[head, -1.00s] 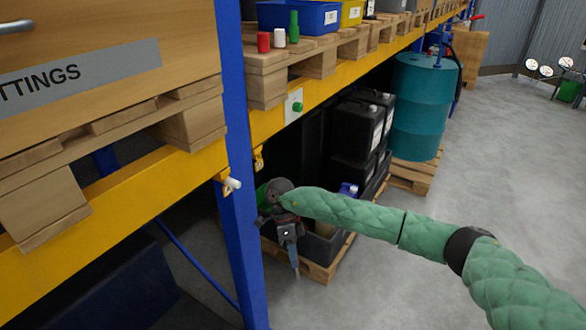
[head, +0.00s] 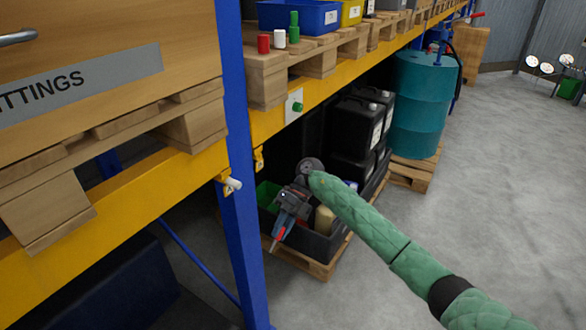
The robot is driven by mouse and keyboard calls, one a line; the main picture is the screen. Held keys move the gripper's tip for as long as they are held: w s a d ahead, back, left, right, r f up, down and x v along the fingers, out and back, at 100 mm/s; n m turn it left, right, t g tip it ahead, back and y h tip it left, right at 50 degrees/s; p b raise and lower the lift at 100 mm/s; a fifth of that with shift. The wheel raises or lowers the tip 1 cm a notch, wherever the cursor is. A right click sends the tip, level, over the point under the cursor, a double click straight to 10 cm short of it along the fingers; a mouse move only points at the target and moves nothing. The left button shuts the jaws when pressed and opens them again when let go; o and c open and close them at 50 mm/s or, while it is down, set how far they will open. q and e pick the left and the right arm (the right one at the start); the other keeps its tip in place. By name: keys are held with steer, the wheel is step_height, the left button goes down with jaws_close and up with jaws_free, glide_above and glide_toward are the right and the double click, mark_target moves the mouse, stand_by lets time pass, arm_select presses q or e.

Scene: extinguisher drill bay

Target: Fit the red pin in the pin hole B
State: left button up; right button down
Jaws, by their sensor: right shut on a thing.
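My right gripper (head: 279,230) hangs in front of the lower shelf bay, right of the blue upright. It is shut on a slim red piece, which looks like the red pin (head: 278,238), pointing down and left. The fingers partly hide it. A yellow bracket (head: 258,159) sits on the beam just right of the upright, above and left of the gripper and apart from it. Another yellow bracket left of it holds a white pin (head: 234,184). No letter B is readable, so I cannot tell which hole is B. My left gripper is not in view.
The blue upright (head: 237,200) stands close left of my gripper. A dark bin (head: 318,246) on a pallet lies behind it. A green knob (head: 298,107) sits on a white plate on the yellow beam. Red, white and green cylinders stand above.

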arm_select(q)
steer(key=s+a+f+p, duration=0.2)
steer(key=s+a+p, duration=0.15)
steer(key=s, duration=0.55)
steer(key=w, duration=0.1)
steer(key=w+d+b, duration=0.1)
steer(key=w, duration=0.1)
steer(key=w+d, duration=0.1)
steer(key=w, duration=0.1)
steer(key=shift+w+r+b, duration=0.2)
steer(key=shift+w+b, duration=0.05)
steer(key=shift+b, duration=0.1)
arm_select(e)
steer(key=w+r+m+t+y, duration=0.8)
steer(key=w+r+m+t, duration=0.4)
steer(key=m+t, duration=0.5)
steer(key=shift+w+d+r+m+t, duration=0.2)
steer(key=shift+w+r+m+t, duration=0.15)
steer(key=shift+r+t, duration=0.6)
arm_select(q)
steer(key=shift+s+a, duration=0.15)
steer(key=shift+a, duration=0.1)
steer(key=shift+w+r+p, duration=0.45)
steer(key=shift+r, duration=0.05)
arm_select(e)
steer(key=shift+r, duration=0.1)
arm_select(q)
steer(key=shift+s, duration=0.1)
